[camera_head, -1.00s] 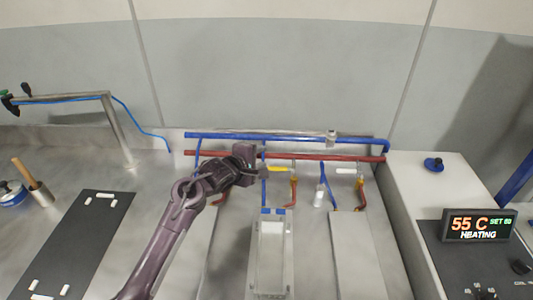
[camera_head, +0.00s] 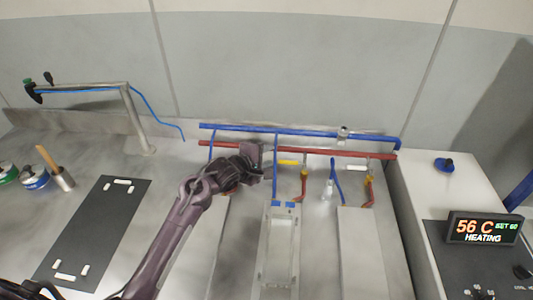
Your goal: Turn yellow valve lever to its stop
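The yellow valve lever (camera_head: 287,162) lies roughly level in the picture and points left from its valve on a short copper-red pipe (camera_head: 303,183), below the long red pipe. My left gripper (camera_head: 268,160) is at the lever's left end, close beside it. I cannot tell whether it touches the lever, and its fingers are too small and dark to tell open from shut. My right gripper is not in view.
A blue pipe (camera_head: 300,132) and a red pipe (camera_head: 230,145) run along the wall. A white lever (camera_head: 356,167) on a second valve is to the right. A metal channel (camera_head: 268,250) stands below. The display (camera_head: 484,229) reads 56 C, HEATING.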

